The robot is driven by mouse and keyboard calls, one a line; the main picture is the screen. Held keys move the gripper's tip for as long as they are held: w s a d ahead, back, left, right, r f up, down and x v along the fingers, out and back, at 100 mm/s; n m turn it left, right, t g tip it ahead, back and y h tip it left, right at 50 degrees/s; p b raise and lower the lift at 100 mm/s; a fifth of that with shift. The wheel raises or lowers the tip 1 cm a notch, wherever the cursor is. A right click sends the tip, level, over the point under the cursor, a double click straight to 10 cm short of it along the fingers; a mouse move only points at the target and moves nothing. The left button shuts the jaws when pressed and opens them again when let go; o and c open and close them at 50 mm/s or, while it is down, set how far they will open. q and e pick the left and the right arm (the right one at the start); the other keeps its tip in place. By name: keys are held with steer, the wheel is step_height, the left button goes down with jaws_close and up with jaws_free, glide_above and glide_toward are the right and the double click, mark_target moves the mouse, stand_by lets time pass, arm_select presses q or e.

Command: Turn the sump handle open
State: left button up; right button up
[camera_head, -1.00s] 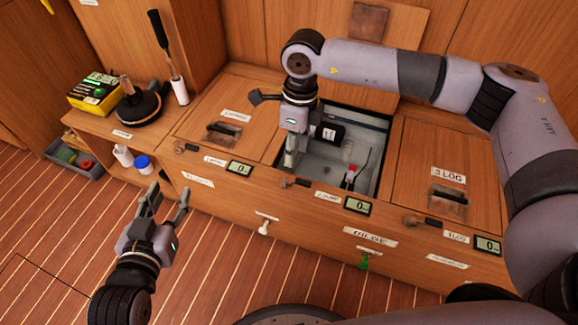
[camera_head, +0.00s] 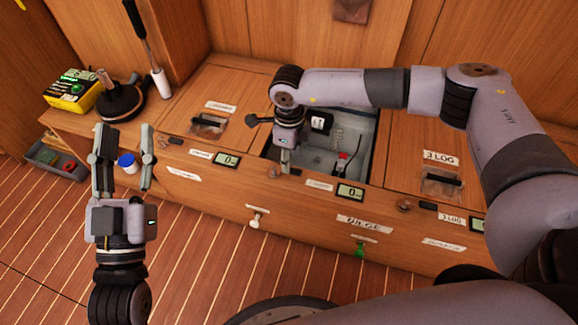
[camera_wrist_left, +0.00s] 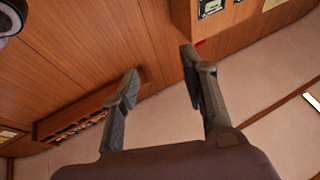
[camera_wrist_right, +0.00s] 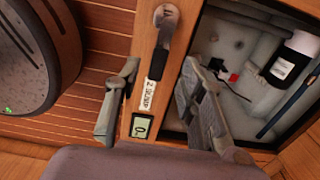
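The sump handle (camera_wrist_right: 157,66), a black grip with a round metal pivot (camera_wrist_right: 166,18), lies beside the "2 SUMP" label (camera_wrist_right: 147,96) in the right wrist view. In the head view its pivot (camera_head: 275,172) shows on the front rim of the open compartment. My right gripper (camera_wrist_right: 158,70) is open, with one finger on each side of the handle, pointing down; contact cannot be told. In the head view this gripper (camera_head: 284,168) partly hides the handle. My left gripper (camera_head: 122,150) is open and empty at the left, fingers up; it also shows in the left wrist view (camera_wrist_left: 160,62).
A display (camera_head: 350,191) reads 0 beside the handle. Closed hatches (camera_head: 205,95) lie either side. A plunger (camera_head: 118,103) and yellow box (camera_head: 72,92) stand left.

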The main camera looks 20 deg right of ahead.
arm_select(q)
steer(key=shift+s+a+r+t+h+b, duration=0.1)
steer(key=shift+s+r+t+h, duration=0.05)
steer(key=shift+s+r+t, duration=0.4)
steer(key=shift+s+d+r+t+h+b, duration=0.15)
steer(key=shift+s+r+t, duration=0.2)
steer(key=shift+r, duration=0.4)
steer(key=shift+s+a+r+t+h+b, duration=0.1)
steer(key=shift+s+a+r+t, duration=0.05)
steer(key=shift+s+r+t, duration=0.4)
arm_select(e)
steer(key=shift+f, duration=1.8)
arm_select(q)
steer(key=shift+w+r, duration=0.1)
steer(key=shift+w, duration=0.05)
arm_select(e)
steer(key=shift+c, duration=0.6)
jaws_close()
